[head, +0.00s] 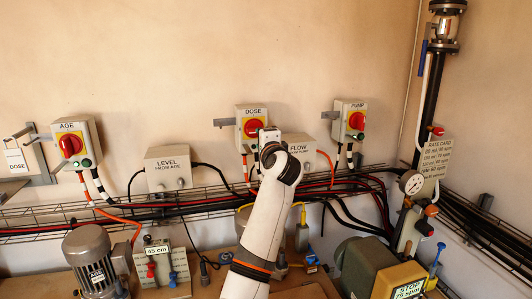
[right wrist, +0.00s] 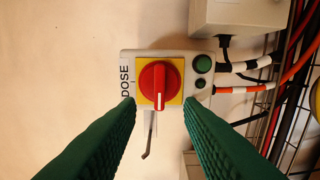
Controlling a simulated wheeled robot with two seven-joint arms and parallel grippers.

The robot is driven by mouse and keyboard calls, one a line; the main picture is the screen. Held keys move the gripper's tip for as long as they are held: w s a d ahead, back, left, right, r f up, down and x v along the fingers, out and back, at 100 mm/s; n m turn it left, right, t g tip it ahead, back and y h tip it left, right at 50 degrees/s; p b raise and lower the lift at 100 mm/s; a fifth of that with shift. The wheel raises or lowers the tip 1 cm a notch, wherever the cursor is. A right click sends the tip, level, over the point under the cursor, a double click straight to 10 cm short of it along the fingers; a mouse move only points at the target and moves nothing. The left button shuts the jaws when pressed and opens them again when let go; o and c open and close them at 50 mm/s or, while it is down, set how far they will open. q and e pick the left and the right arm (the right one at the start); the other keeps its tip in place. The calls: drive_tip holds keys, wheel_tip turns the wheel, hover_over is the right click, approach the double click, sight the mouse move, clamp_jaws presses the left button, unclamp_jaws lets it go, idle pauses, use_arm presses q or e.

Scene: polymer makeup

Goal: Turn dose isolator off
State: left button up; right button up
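The DOSE isolator (head: 252,128) is a grey wall box with a red rotary knob on a yellow plate, at the middle of the head view. In the right wrist view the red knob (right wrist: 152,76) has its white mark pointing down the picture. In the head view my right wrist hides the fingers. My left gripper is not in view.
The AGE isolator (head: 71,146) is at left and the PUMP isolator (head: 356,120) at right. The LEVEL box (head: 167,169) and FLOW box (head: 300,146) flank my arm. A wire cable tray (head: 30,229) runs below. A metal bracket (right wrist: 149,136) juts beside the DOSE box.

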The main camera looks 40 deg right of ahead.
drive_tip(key=b+v, duration=0.1)
drive_tip(key=v, duration=0.4)
drive_tip(key=shift+s+a, duration=0.1)
drive_tip(key=shift+s, duration=0.05)
idle(0.3)
